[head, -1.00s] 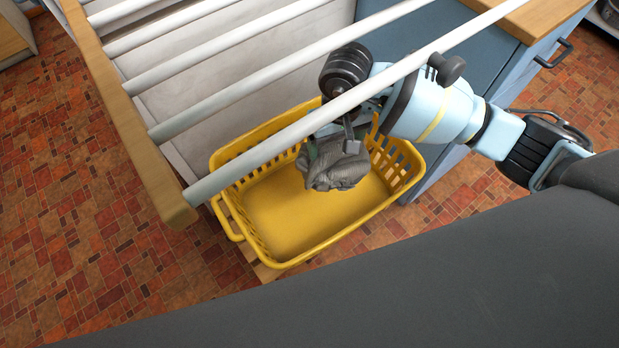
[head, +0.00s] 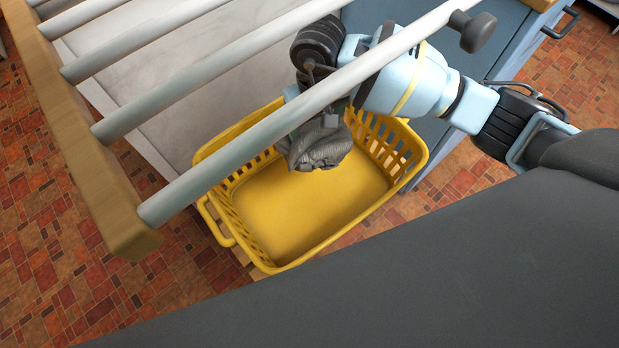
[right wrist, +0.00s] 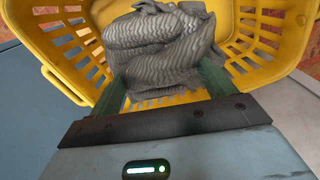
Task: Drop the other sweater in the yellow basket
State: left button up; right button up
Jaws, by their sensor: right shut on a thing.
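A grey patterned sweater (head: 318,146) is bunched up and hangs from my right gripper (head: 325,117), over the yellow basket (head: 410,178). In the right wrist view the sweater (right wrist: 160,48) sits between the two green fingers of my right gripper (right wrist: 165,90), which is shut on it. The basket's slotted wall (right wrist: 75,45) shows behind it. The visible basket floor looks empty; part of it is hidden behind the sweater and a rail. My left gripper is not in view.
A rack with white rails (head: 250,134) and a wooden side bar (head: 85,150) crosses above the basket's left and back. A blue-grey cabinet (head: 440,140) stands behind my right arm. Brick-patterned floor (head: 60,270) lies open at the left.

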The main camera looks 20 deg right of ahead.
notch_tip(320, 180, down, 2)
jog(key=shift+f+b, duration=0.15)
jog(key=shift+b, duration=0.3)
jog(key=shift+f, duration=0.5)
jog(key=o, duration=1.6)
notch_tip(320, 180, up, 8)
jog(key=shift+f+p, duration=0.25)
jog(key=shift+p, duration=0.25)
jog(key=shift+r, duration=0.2)
